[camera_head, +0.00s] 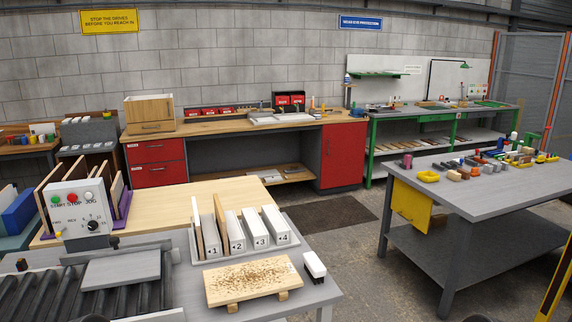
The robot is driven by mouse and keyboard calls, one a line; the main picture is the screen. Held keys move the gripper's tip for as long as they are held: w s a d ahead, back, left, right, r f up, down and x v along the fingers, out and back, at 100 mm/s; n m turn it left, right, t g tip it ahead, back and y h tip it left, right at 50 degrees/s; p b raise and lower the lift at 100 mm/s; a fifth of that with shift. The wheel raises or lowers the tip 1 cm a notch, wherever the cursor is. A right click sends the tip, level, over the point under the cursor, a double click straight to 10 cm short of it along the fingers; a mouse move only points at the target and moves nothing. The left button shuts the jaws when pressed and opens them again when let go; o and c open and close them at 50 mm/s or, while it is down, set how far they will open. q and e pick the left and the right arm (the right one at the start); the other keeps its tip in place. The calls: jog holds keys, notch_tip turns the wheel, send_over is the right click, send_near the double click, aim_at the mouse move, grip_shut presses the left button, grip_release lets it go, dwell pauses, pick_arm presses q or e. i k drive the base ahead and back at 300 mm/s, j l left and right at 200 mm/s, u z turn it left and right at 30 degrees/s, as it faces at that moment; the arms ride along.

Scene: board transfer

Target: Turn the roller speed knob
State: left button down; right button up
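The control box (78,208) is a pale upright panel at the left, standing behind the roller conveyor. A black round knob (93,225) with scale marks around it sits at its lower right. Above it are a green START button (55,200), a red STOP button (72,199) and a white JOG button (88,197). The knob's exact pointer setting is too small to read. Neither of my grippers shows clearly; only small dark shapes cut the bottom edge. Nothing touches the knob.
The roller conveyor (40,295) carries a grey board (121,270) in front of the box. To the right are a numbered rack (208,256), a wooden board (246,281) on blocks and a brush (314,266). Upright boards stand close behind the box.

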aim_at(92, 224)
jog(key=j+u, duration=0.1)
jog(key=u, duration=0.65)
jog(key=j+u, duration=0.2)
jog(key=u, duration=0.2)
jog(key=j+z, duration=0.2)
jog(key=z, duration=0.2)
jog(key=j+z, duration=0.25)
jog(key=z, duration=0.15)
jog(key=j+z, duration=0.25)
jog(key=j, duration=0.95)
jog(key=j+z, duration=0.2)
jog(key=j, duration=0.95)
